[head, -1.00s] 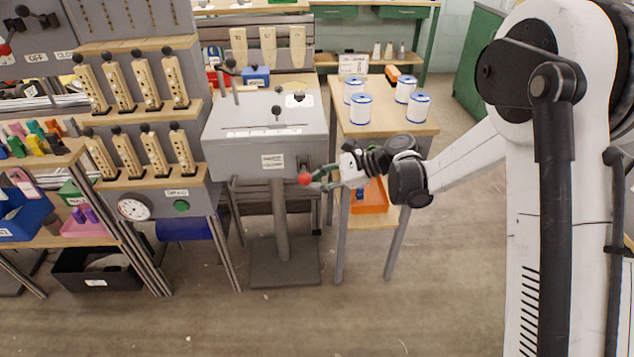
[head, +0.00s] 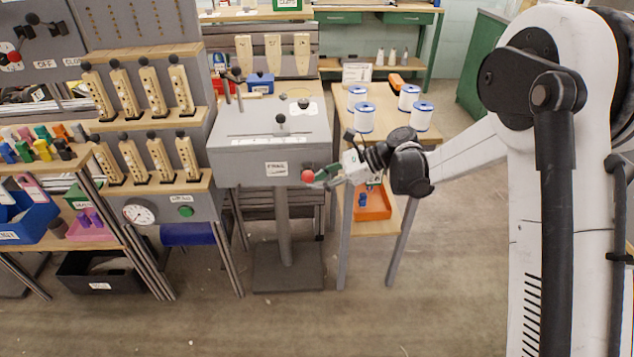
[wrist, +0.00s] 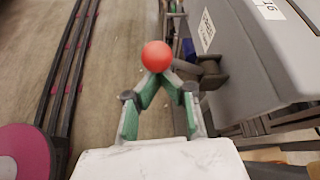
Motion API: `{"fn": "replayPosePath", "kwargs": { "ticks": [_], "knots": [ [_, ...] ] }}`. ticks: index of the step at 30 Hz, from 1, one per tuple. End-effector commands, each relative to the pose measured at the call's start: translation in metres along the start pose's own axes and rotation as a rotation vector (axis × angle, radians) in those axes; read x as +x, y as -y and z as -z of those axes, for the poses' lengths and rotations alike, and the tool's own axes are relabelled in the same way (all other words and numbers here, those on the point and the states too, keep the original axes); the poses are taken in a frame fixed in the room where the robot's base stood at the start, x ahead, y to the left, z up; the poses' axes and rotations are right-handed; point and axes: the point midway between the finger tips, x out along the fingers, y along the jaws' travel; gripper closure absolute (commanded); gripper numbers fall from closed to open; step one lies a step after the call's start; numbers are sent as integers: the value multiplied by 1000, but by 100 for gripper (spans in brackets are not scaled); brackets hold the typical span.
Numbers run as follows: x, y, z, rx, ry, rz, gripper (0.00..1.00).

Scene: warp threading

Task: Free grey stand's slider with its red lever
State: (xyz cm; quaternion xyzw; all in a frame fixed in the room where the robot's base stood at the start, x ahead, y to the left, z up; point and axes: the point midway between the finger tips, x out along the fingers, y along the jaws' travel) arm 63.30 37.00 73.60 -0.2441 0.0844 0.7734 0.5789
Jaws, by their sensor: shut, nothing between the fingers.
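The grey stand (head: 245,168) is a box on a post, with a slot across its sloped top. A black knob (head: 281,118), seemingly the slider's, stands upright near the middle of the slot. The red ball of the lever (head: 308,176) is at the stand's right front side. In the wrist view the red ball (wrist: 157,56) sits just beyond my fingertips, and a dark grey pivot (wrist: 208,73) shows to its right. My gripper (wrist: 164,82) has its green fingers converged at the ball, shut with nothing between them. They seem to touch the ball.
A wooden table (head: 400,140) with several blue-and-white spools stands right of the stand, close behind my wrist. An orange bin (head: 374,205) is below it. A rack (head: 150,190) of wooden pieces stands at left. The floor in front is clear.

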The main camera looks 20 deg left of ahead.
Motion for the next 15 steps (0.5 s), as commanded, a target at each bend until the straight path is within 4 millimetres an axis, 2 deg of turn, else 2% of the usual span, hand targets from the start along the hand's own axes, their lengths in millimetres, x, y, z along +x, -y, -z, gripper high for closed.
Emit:
{"fn": "replayPosePath", "kwargs": {
  "ticks": [8, 15],
  "knots": [
    [0, 0, 0, 0, 3, 1, 100],
    [10, -2, 24, 1, 1, 1, 100]
  ]
}}
